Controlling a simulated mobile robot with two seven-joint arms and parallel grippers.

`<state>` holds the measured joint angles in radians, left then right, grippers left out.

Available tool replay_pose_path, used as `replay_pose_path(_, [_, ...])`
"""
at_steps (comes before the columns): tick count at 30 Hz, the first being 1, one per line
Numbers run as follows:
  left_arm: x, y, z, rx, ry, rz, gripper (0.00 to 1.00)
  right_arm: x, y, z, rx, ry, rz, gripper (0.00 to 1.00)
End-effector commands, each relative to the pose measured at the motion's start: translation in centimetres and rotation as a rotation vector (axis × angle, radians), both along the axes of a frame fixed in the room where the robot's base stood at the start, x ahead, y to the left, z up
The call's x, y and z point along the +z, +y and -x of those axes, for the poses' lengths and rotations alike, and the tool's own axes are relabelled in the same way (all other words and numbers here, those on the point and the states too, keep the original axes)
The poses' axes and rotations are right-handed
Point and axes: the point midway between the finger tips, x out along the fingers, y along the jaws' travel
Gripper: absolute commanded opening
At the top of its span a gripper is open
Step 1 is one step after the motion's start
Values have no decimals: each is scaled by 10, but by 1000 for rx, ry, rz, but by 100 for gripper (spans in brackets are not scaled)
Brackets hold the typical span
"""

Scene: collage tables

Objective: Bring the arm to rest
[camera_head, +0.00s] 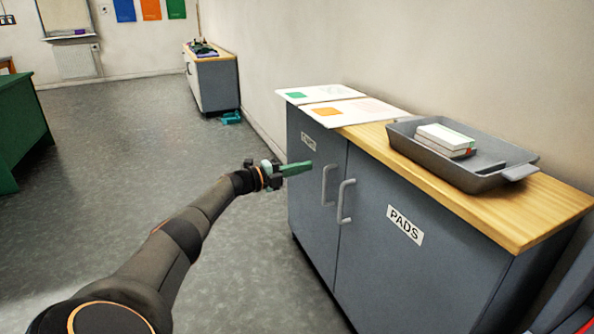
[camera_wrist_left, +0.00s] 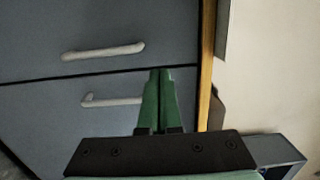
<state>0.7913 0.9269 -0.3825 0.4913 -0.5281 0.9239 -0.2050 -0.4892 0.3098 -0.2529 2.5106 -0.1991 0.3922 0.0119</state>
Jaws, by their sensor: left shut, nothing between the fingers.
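My left arm reaches in from the lower left in the head view. Its left gripper (camera_head: 297,168) has green fingers and is in front of the left door of the grey cabinet (camera_head: 318,210). The left wrist view shows the two green fingers (camera_wrist_left: 158,75) pressed together at the tips, with nothing between them. Two pale door handles (camera_wrist_left: 105,51) show beyond the fingers in that view. I cannot tell whether the fingertips touch the door. My right gripper is not in view.
A grey tray (camera_head: 412,152) with white boxes (camera_head: 445,138) stands on the cabinet's wooden top (camera_head: 470,208). Flat sheets (camera_head: 330,92) lie at its far end. A second cabinet (camera_head: 216,82) stands by the wall. A green table (camera_head: 20,125) is at left. The floor (camera_head: 130,130) between is clear.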

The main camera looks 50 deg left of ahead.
Motion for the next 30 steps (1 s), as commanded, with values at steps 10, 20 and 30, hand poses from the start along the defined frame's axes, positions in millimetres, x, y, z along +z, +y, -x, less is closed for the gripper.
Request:
replay_pose_path(10, [-1,14,7,0,1,1,0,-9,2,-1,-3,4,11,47])
replay_pose_path(20, [-15,-27,-4,-72,6,16,0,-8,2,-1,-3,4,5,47])
replay_pose_path(30, [-71,-233,3,-376,8,210,0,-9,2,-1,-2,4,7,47])
